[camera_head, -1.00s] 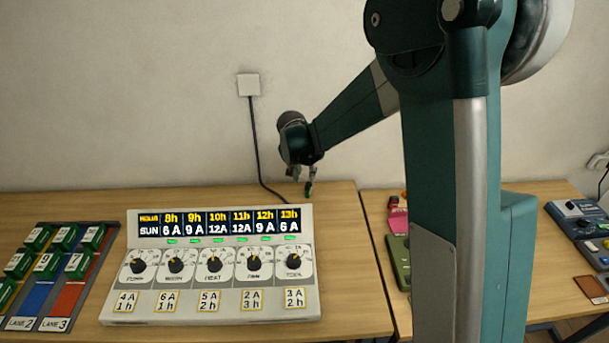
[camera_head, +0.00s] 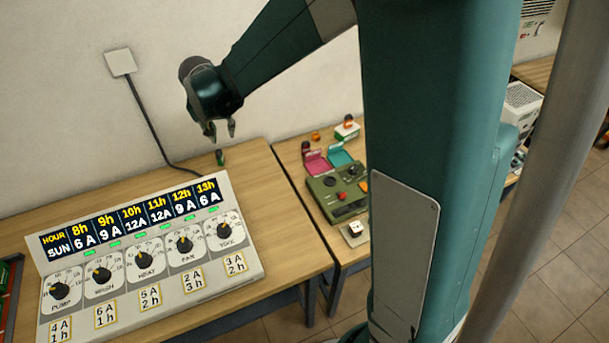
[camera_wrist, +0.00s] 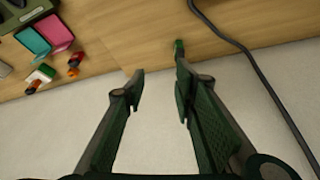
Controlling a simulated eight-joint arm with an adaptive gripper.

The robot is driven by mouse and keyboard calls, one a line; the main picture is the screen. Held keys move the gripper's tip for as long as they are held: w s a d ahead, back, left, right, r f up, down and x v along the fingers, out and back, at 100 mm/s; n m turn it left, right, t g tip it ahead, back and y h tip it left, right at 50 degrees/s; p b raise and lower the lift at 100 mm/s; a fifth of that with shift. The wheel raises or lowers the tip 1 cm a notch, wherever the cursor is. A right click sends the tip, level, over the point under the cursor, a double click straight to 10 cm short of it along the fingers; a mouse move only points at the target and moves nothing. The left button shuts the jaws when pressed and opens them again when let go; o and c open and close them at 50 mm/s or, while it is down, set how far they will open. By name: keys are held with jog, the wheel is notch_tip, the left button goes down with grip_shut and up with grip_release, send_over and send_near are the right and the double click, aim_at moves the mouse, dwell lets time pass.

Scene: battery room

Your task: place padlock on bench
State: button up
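My gripper (camera_head: 220,134) is open, with nothing between its fingers. It hangs over the back of the wooden bench (camera_head: 300,240), behind the right end of the control panel. A small dark item with a green top (camera_head: 220,157) stands on the bench just below the fingers. In the wrist view this item (camera_wrist: 179,45) shows just past the tip of the right finger; I cannot tell whether they touch. It is too small to tell whether it is the padlock. No other thing is clearly a padlock.
The control panel (camera_head: 165,275) with dials fills the bench front. A black cable (camera_head: 150,125) runs from a wall socket (camera_head: 120,63) down behind it. To the right, a second table holds a green box with knobs (camera_head: 338,193), pink and teal pieces and small items. Bare bench lies right of the panel.

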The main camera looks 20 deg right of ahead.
jog(key=s+d+r+n+t, duration=0.1)
jog(key=s+d+r, duration=0.3)
jog(key=s, duration=0.5)
jog(key=s+d+r+n+y, duration=0.1)
jog(key=s+d+r, duration=0.25)
jog(key=s, duration=0.55)
jog(key=s+d+r+n+t, duration=0.1)
jog(key=s+d+r, duration=0.3)
jog(key=s, duration=0.5)
jog(key=s+f, duration=0.1)
jog(key=s, duration=0.9)
jog(key=shift+d+f+n+t, duration=0.15)
jog(key=shift+d+n+t, duration=0.15)
jog(key=shift+d, duration=0.15)
jog(key=shift+f, duration=0.15)
notch_tip(320, 180, down, 20)
jog(key=b, duration=1.9)
jog(key=shift+r+b, duration=0.25)
jog(key=shift+b, duration=0.15)
jog(key=shift+o, duration=0.2)
